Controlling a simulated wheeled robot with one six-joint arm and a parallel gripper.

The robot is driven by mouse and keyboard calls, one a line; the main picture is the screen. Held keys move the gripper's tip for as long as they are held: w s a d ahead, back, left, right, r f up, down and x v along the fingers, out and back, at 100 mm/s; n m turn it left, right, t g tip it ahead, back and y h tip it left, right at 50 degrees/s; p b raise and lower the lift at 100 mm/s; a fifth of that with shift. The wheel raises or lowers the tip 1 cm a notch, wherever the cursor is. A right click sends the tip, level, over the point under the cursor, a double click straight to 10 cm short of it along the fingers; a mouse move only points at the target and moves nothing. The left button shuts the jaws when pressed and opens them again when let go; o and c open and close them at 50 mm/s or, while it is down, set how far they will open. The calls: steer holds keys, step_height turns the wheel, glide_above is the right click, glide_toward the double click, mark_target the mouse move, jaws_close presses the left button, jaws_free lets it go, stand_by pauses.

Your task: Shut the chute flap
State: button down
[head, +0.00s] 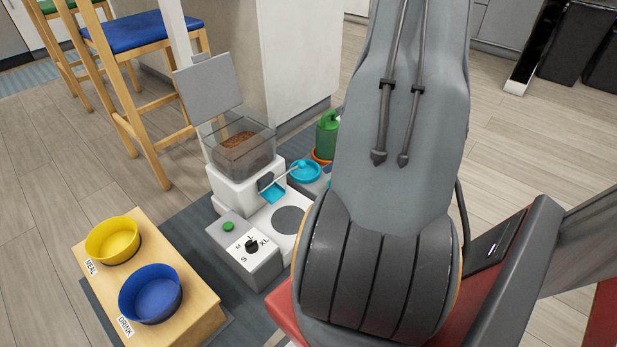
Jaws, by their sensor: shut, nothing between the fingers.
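The feeder (235,190) is a white body on a grey mat, with a clear hopper (262,150) of brown kibble on top. On its front is a dark chute opening (265,181). The blue chute flap (273,194) sticks out below this opening, tilted forward and down, so it looks open. A thin pale bar runs from near the flap up toward a blue dish. The feeder's grey lid (208,88) stands raised. My gripper is out of view; my arm fills the right middle and hides what lies behind it.
A grey control box (262,268) with a green button (228,226) and a size dial (252,245) stands in front. A wooden stand (195,320) holds yellow (112,240) and blue (150,293) bowls. A blue dish (305,173) and green container (327,133) are behind. Stools stand back left.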

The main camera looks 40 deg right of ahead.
steer(key=shift+s+d+f+m, duration=0.2)
steer(key=shift+d+f+m, duration=0.1)
steer(key=shift+d+f, duration=0.15)
steer(key=w+f+b, duration=0.5)
steer(key=w+f, duration=0.1)
steer(key=w, duration=0.3)
steer(key=shift+w+f+b, duration=0.15)
steer(key=shift+w+b, duration=0.25)
